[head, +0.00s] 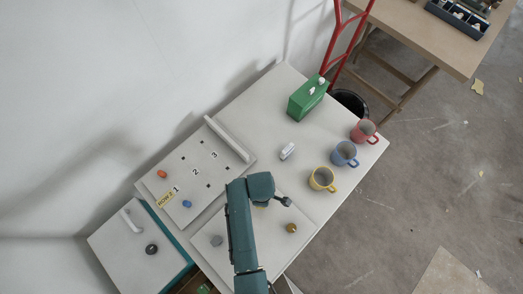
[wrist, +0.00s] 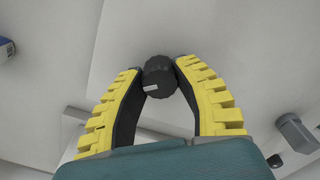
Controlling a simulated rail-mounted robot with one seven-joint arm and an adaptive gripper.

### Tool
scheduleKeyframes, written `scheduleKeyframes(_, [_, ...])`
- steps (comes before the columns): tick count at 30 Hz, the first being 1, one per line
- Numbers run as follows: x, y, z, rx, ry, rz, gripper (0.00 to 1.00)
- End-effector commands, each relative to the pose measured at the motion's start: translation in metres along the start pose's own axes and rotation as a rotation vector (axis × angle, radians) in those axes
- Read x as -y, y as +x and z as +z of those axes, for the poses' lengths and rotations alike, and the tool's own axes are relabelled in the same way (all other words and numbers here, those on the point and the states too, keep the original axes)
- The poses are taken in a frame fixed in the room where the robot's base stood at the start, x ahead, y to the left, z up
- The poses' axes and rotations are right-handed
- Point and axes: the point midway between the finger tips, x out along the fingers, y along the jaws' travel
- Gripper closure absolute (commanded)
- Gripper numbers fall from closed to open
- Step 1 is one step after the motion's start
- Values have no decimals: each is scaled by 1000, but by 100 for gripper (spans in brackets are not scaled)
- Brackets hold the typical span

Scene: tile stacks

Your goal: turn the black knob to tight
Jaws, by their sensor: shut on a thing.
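The black knob (wrist: 158,74) shows in the wrist view between the fingertips of my gripper (wrist: 159,80). It is a round, ridged knob with a short white mark on its near side. My gripper's two yellow-backed fingers are shut on it, one on each side. In the head view my arm covers the knob, and only a sliver of yellow shows below the wrist. Any "tight" label is not readable. Another black knob (head: 152,249) with a light mark sits on the cabinet at the lower left, apart from my gripper.
A numbered panel (head: 222,148) lies behind. Yellow (head: 321,178), blue (head: 344,153) and red (head: 364,131) mugs stand at the right. A green box (head: 307,98) stands at the back.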

Motion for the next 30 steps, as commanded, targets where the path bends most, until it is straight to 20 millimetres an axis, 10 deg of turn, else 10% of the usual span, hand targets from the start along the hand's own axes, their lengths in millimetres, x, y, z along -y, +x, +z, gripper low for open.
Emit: scheduleKeyframes(30, [-1, -2, 0, 0, 844, 0, 100])
